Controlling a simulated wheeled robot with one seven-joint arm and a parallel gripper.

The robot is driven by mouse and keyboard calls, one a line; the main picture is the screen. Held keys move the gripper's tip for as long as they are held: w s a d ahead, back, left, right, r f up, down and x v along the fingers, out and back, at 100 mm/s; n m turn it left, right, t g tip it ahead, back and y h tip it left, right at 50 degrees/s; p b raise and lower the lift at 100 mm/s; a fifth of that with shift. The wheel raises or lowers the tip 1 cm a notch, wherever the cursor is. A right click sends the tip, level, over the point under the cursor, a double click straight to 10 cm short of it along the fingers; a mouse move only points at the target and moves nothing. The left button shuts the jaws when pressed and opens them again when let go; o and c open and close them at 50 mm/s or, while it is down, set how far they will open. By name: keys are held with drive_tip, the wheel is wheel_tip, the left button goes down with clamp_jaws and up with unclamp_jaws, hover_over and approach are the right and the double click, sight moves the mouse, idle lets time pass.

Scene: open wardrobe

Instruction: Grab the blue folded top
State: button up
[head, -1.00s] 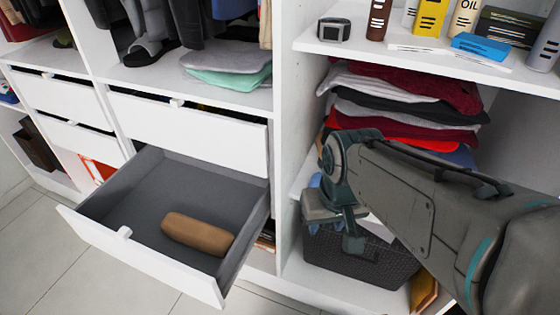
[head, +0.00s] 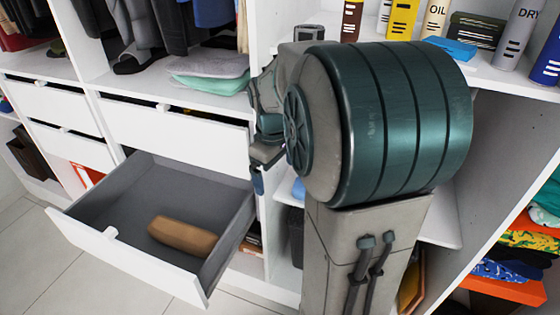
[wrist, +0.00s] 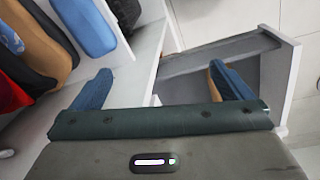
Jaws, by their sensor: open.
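The blue folded top (wrist: 84,25) shows in the wrist view at the upper left, beside a tan folded piece in the clothes stack. In the head view my arm hides most of that stack. A small blue patch shows beside the arm there, but I cannot tell whether it is the same top. My gripper (wrist: 160,70) is open and empty in the wrist view, its blue fingers wide apart; the top lies beyond the left finger, apart from it. In the head view the gripper (head: 262,165) is at the wardrobe divider, partly hidden by my arm.
An open grey-lined drawer (head: 110,233) holding a brown roll (head: 182,234) juts out at the left. Bottles and boxes, including a yellow one (head: 402,18), stand on the upper right shelf. A dark basket (wrist: 125,14) is near the blue top. Folded clothes (head: 530,240) lie at the far right.

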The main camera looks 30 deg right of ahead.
drive_tip(key=w+d+f+n+y, duration=0.1)
drive_tip(key=w+d+f+n, duration=0.2)
drive_tip(key=d, duration=0.6)
drive_tip(key=w+d+f+n, duration=0.1)
drive_tip(key=w+d+f, duration=0.25)
drive_tip(key=d, duration=0.45)
drive_tip(key=shift+g, duration=0.4)
drive_tip(key=f+b, duration=0.1)
drive_tip(key=f, duration=0.6)
drive_tip(key=f+b, duration=0.1)
drive_tip(key=f, duration=0.6)
drive_tip(key=shift+s+d+f, duration=0.1)
drive_tip(key=shift+s+d, duration=0.05)
drive_tip(key=shift+d, duration=0.05)
drive_tip(key=c, duration=1.1)
